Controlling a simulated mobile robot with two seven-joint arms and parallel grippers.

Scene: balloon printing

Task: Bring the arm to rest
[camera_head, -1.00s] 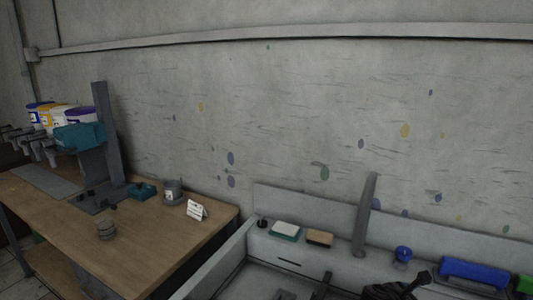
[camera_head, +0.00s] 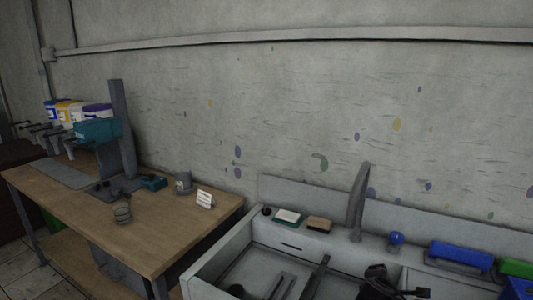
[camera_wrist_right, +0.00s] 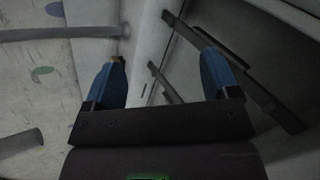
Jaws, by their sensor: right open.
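My right gripper (camera_wrist_right: 162,70) shows in the right wrist view with its two blue fingers wide apart. Nothing is held between them. Pale sink surfaces and dark bars (camera_wrist_right: 255,85) lie beyond the fingers, and the paint-spotted wall shows at the left. In the head view a dark, jointed shape (camera_head: 382,278) stands at the sink's bottom edge; I cannot tell whether it is part of my arm. No blue fingers can be made out there. My left gripper is not in view.
A wooden table (camera_head: 165,235) with a teal machine (camera_head: 97,130) and paint buckets (camera_head: 78,112) stands left. A grey sink (camera_head: 225,255) with an upright post (camera_head: 358,200) stands right. Its ledge holds a sponge (camera_head: 319,223) and blue item (camera_head: 458,255). The wall is close behind.

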